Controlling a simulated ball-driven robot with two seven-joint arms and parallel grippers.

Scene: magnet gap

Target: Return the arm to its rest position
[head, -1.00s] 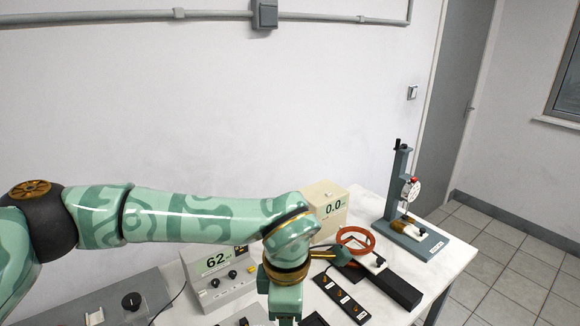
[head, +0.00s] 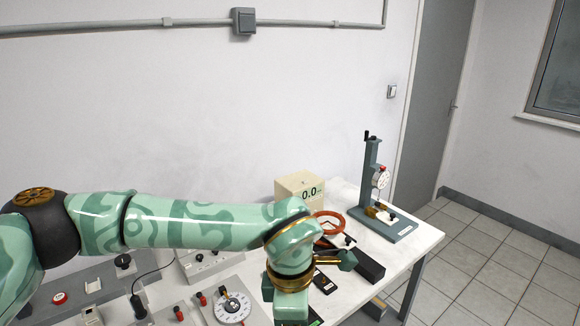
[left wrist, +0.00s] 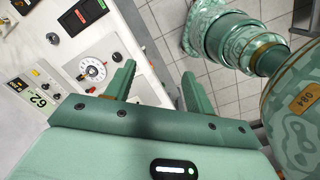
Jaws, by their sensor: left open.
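My left arm (head: 190,220) reaches in from the left across the head view, with its wrist bent down over the front of the bench. Its fingertips are hidden below the frame there. In the left wrist view my left gripper (left wrist: 158,78) is open and empty, its two green fingers apart. My right gripper is not in view.
The white bench (head: 408,252) carries a meter reading 0.0 (head: 300,190), an orange ring coil (head: 322,224), a dial-gauge stand (head: 372,180) and a round dial (head: 232,306). The dial also shows in the left wrist view (left wrist: 92,70). Tiled floor (head: 490,260) lies clear at right.

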